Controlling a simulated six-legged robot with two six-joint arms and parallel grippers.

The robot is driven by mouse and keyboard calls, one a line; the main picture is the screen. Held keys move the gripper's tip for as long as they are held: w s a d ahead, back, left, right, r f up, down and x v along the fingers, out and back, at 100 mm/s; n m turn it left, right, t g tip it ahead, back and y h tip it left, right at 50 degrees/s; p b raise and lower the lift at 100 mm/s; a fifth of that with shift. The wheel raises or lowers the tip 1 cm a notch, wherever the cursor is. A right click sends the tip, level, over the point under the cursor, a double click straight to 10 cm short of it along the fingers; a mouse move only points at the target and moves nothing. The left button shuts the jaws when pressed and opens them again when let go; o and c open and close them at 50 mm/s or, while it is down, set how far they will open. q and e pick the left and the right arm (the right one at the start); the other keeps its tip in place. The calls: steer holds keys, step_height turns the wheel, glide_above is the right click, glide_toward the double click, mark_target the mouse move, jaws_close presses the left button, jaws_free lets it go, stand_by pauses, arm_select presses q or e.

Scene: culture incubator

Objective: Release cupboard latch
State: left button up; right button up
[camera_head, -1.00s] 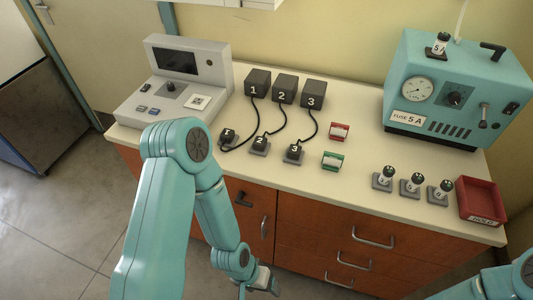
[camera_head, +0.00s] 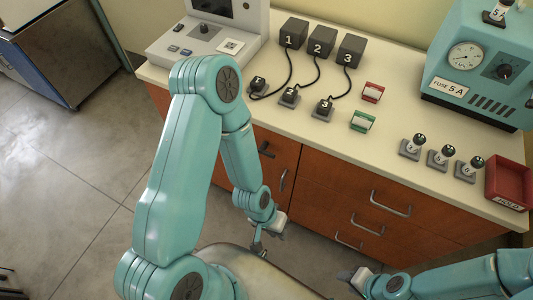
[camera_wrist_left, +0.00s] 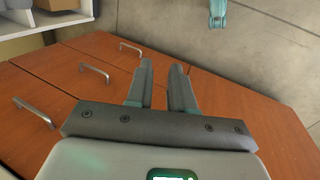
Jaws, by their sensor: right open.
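The cupboard door (camera_head: 256,169) is brown wood below the counter, left of the drawers. A dark latch (camera_head: 267,149) sits near its top edge, and a metal handle (camera_head: 282,181) is lower and to the right. My left gripper (camera_head: 258,246) is in front of the cupboard, lower than the latch and apart from it in the picture. In the left wrist view its two fingers (camera_wrist_left: 161,75) are spread with an empty gap. The latch cannot be made out in that view. My right gripper (camera_head: 352,280) is open and empty at the bottom, below the drawers.
Drawers with metal handles (camera_head: 389,203) are right of the cupboard door; handles also show in the left wrist view (camera_wrist_left: 95,72). The counter (camera_head: 385,150) above carries numbered blocks, plugs and a red tray (camera_head: 509,181). Open floor (camera_head: 75,190) lies at the left.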

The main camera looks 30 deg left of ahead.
arm_select(q)
steer(key=shift+m+t, duration=0.3)
steer(key=shift+m, duration=0.2)
steer(key=w+b, duration=0.1)
steer(key=w, duration=0.1)
steer(key=w+b, duration=0.2)
steer(key=w, duration=0.1)
steer(key=w+a+b, duration=0.1)
steer(key=w, duration=0.1)
steer(key=shift+w+a+f+b, duration=0.1)
steer(key=shift+w+f+b, duration=0.15)
steer(key=shift+f+b, duration=0.1)
jaws_close()
step_height(320, 180, up, 22)
steer(key=t+y+b, duration=0.2)
steer(key=y+b, duration=0.2)
steer(key=b, duration=1)
glide_above(270, 153)
steer(key=s, duration=0.4)
steer(key=shift+w+f, duration=0.15)
steer(key=shift+f, duration=0.05)
steer(key=b+x, duration=0.1)
steer(key=x, duration=0.3)
steer(key=b+x, duration=0.1)
steer(key=x, duration=0.4)
steer(key=s+b+x, duration=0.1)
steer(key=x, duration=0.4)
steer(key=shift+f, duration=0.15)
steer(key=shift+y, duration=0.3)
